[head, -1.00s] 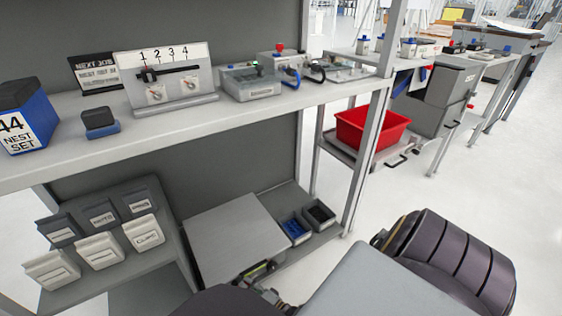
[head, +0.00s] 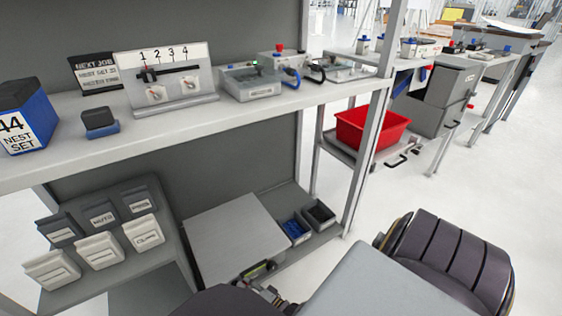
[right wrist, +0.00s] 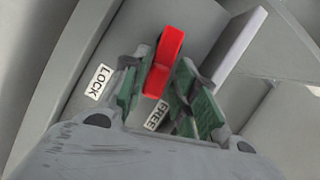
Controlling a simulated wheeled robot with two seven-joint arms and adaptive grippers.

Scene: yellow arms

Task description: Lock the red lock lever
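The red lock lever (right wrist: 163,62) shows in the right wrist view, between the two green-padded fingers of my right gripper (right wrist: 160,88). The fingers are drawn in close on both sides of the lever and appear to grip it. A LOCK label (right wrist: 100,81) is on the grey panel to the left of the lever. A FREE label (right wrist: 157,115) is below it, partly covered by the right finger. In the head view my right gripper (head: 268,291) is low at the front of a grey box (head: 235,235); the lever is not clear there. My left gripper is not seen.
The grey box stands on the lower shelf beside small bins with blue (head: 296,230) and dark (head: 319,214) contents. Labelled bins (head: 100,250) are to its left. The upper shelf (head: 160,130) is above, and a frame post (head: 368,150) is at right.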

